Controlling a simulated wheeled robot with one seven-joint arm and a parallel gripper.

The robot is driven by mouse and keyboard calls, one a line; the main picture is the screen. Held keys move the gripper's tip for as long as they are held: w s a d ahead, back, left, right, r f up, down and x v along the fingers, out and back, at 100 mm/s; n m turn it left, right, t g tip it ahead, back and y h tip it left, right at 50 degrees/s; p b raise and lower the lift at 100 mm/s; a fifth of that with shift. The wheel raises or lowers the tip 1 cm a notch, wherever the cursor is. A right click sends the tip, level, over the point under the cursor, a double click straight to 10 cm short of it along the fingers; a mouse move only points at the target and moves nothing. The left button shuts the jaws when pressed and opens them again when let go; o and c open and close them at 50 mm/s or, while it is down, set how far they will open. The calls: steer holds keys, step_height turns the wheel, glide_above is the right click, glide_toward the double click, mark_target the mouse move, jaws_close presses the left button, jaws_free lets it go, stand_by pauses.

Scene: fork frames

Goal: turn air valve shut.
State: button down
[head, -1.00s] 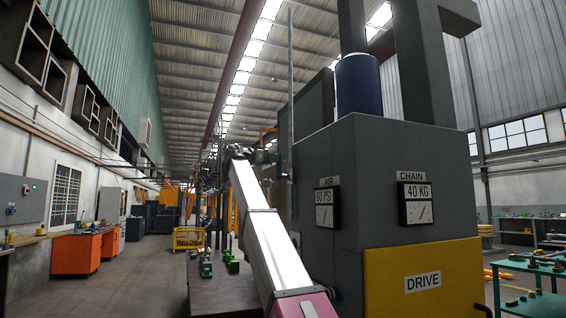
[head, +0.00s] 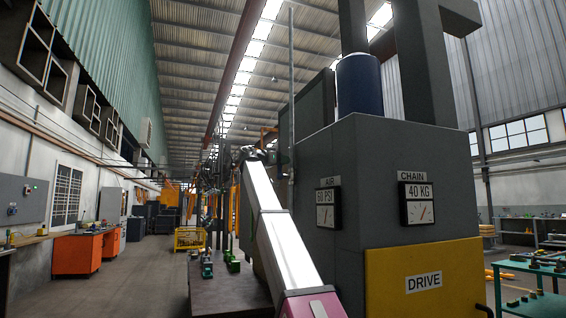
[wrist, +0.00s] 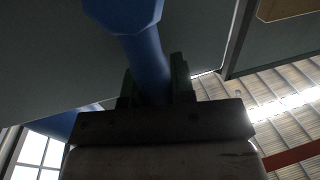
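In the wrist view a blue handle (wrist: 148,62), which I take for the air valve's, runs between the two dark fingers of my gripper (wrist: 155,78). The fingers sit close against both sides of its shaft and look shut on it. Its wider blue end (wrist: 122,10) sticks out beyond the fingertips. In the head view my arm reaches up to the left side of the grey drive machine (head: 385,150). The valve and the fingers cannot be made out there. The air gauge (head: 325,217), labelled 60 PSI, is on the machine's face.
The chain gauge (head: 419,212) and the yellow drive panel (head: 424,283) are on the machine. A low dark table (head: 220,292) with small green parts stands left of my arm. A green bench (head: 530,275) is at right. The aisle floor (head: 130,285) at left is clear.

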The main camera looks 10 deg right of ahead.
steer(key=shift+s, duration=0.1)
steer(key=s+m, duration=0.1)
steer(key=m, duration=0.1)
steer(key=s+m, duration=0.1)
steer(key=m, duration=0.1)
steer(key=shift+s+d+f+h, duration=0.25)
steer(key=shift+s+d+h, duration=0.05)
steer(key=shift+s+h, duration=0.1)
steer(key=m, duration=0.1)
steer(key=s+m, duration=0.1)
steer(key=m, duration=0.1)
steer(key=shift+s+d+f+h, duration=0.2)
steer(key=shift+f+h, duration=0.1)
steer(key=shift+f, duration=0.1)
steer(key=m, duration=0.1)
steer(key=s+f+m, duration=0.1)
steer(key=m, duration=0.1)
steer(key=shift+s+h, duration=0.15)
steer(key=shift+h, duration=0.15)
steer(key=shift+s+d+f+m+g+h, duration=0.2)
steer(key=shift+f+m+g, duration=0.45)
steer(key=shift+m, duration=1.05)
steer(key=shift+s+a+f+m+g+h, duration=0.15)
steer(key=shift+s+f+m+g, duration=0.25)
steer(key=shift+f+m, duration=0.95)
steer(key=shift+s+d+f+m+g+h, duration=0.25)
steer(key=shift+s+f+m+g, duration=0.15)
steer(key=shift+m, duration=1.65)
